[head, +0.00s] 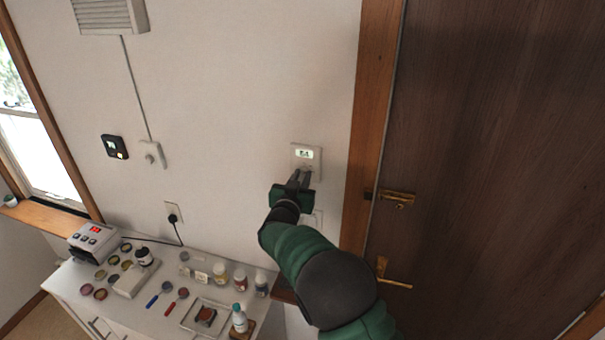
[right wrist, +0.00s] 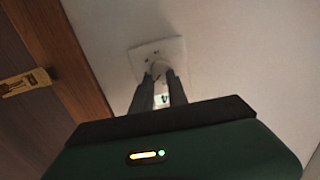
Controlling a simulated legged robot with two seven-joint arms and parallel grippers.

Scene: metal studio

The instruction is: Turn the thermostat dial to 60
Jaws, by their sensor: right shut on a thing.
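The thermostat (head: 306,148) is a small white plate on the wall left of the door frame. Its lit display shows digits that look like 61, though they are too small to read surely. My right gripper (head: 305,172) reaches up to the lower part of the plate and is shut on the dial, which its fingers mostly hide. In the right wrist view, the two dark fingers (right wrist: 158,86) close around the pale dial (right wrist: 157,68) on the white plate (right wrist: 143,56). My left gripper is not in view.
A brown door (head: 490,150) with brass handle (head: 393,274) stands right of the thermostat. A white cabinet (head: 130,310) with jars, a bottle and a device is below left. A black wall unit (head: 115,147) and a white switch (head: 151,155) are further left.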

